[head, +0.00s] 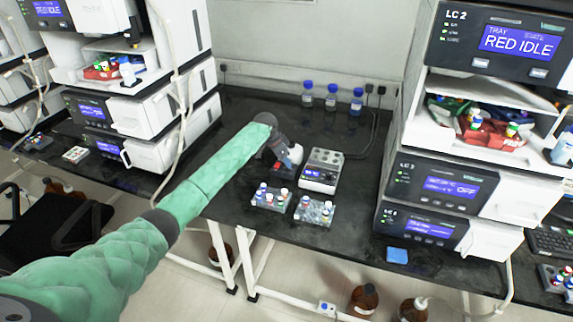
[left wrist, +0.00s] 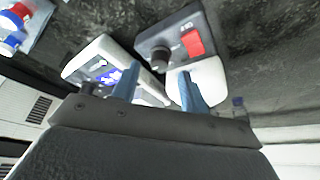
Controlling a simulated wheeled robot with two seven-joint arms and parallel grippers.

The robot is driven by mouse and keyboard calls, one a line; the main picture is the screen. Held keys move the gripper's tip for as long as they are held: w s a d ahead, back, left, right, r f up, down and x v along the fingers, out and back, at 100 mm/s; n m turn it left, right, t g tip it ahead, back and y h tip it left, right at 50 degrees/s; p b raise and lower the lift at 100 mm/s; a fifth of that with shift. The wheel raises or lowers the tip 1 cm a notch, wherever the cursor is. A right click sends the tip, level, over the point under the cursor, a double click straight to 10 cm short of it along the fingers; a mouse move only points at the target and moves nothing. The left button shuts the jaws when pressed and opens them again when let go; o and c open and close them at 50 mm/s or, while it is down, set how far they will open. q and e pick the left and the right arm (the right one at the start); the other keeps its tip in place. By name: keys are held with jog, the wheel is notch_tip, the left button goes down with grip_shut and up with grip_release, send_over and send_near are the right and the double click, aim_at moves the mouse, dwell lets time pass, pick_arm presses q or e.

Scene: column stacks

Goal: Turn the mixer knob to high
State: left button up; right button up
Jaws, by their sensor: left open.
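The mixer (left wrist: 178,30) is a small unit with a dark grey front panel, a red switch (left wrist: 193,42) and a round dark knob (left wrist: 160,56). In the head view its red switch (head: 279,166) shows below my left gripper (head: 280,150), which hides much of it. My left gripper is open. In the left wrist view its two blue-grey fingers (left wrist: 157,80) are apart, with the knob in line with the gap, near the tips. I cannot tell whether they touch it. The knob's setting is too small to read. My right gripper is not in view.
A white device with a lit display (head: 321,170) stands close to the right of the mixer. Two racks of vials (head: 270,198) (head: 314,211) stand in front. Blue-capped bottles (head: 332,97) line the back. Instrument stacks (head: 440,190) (head: 160,120) flank the black bench.

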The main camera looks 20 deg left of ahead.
aim_at(280, 172)
pick_arm(q)
jog(key=shift+b+v, duration=0.65)
jog(key=shift+v, duration=1.95)
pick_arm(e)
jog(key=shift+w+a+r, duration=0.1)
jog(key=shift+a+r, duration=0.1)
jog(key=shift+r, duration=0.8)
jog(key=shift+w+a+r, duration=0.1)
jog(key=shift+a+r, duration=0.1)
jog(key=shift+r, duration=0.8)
